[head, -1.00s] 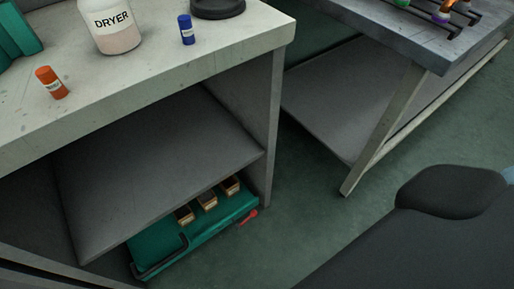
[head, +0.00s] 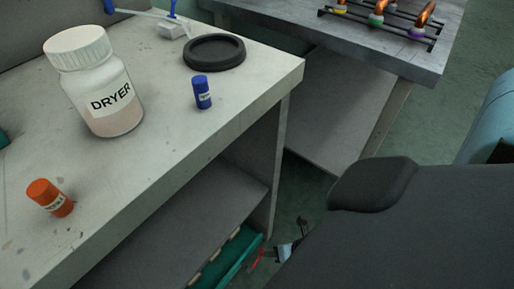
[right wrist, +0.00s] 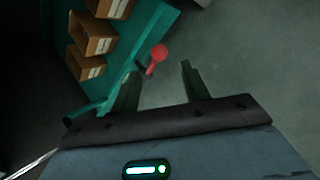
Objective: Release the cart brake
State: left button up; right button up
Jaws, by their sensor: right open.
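The teal cart (head: 232,262) sits low under the workbench, mostly hidden by the bench top and shelf in the head view. Its red brake lever (head: 256,260) shows at the cart's near right end. In the right wrist view the red lever (right wrist: 158,54), with a round knob, sticks out from the teal cart edge (right wrist: 145,35). My right gripper (head: 277,253) is beside the lever. In the right wrist view its two fingers (right wrist: 160,77) are apart, with the lever ahead of and partly between them, nearer the left finger. My left gripper is not in view.
Small open boxes (right wrist: 92,36) stand on the cart. The bench top (head: 150,150) holds a DRYER jar (head: 95,85), a blue vial (head: 202,92), an orange vial (head: 50,198) and a black round dish (head: 214,52). A second table (head: 390,45) stands behind, with open floor beside it.

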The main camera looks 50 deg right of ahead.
aim_at(257, 261)
jog(key=b+x, duration=0.4)
jog(key=x, duration=0.3)
jog(key=shift+d+r, duration=0.1)
jog(key=shift+d, duration=0.05)
jog(key=shift+w+f, duration=0.4)
jog(key=shift+w, duration=0.05)
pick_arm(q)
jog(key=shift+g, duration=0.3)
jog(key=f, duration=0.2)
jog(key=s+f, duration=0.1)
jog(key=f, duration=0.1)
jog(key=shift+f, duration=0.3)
